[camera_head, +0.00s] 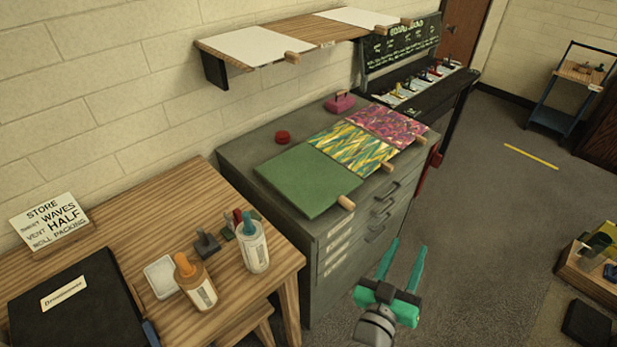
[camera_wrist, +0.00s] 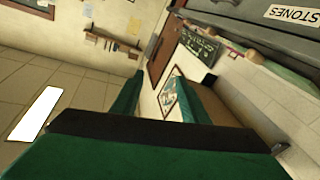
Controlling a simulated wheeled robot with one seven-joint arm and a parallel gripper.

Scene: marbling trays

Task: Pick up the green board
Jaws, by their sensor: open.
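The green board (camera_head: 304,181) lies flat on top of a grey drawer cabinet, at its near end. Its wooden handle (camera_head: 346,202) sticks out past the cabinet's front edge. My gripper (camera_head: 393,257), with green fingers, is open and empty in front of the cabinet, to the right of the handle and apart from it. In the wrist view a thin green edge with wooden knobs (camera_wrist: 252,53) shows at upper right, beside the cabinet; I cannot tell which board each knob belongs to.
A yellow-green patterned board (camera_head: 352,147) and a pink patterned board (camera_head: 388,126) lie behind it on the grey cabinet (camera_head: 238,150). A red round item (camera_head: 283,137) and a pink item (camera_head: 340,103) are near the wall. Bottles (camera_head: 252,247) stand on the wooden table.

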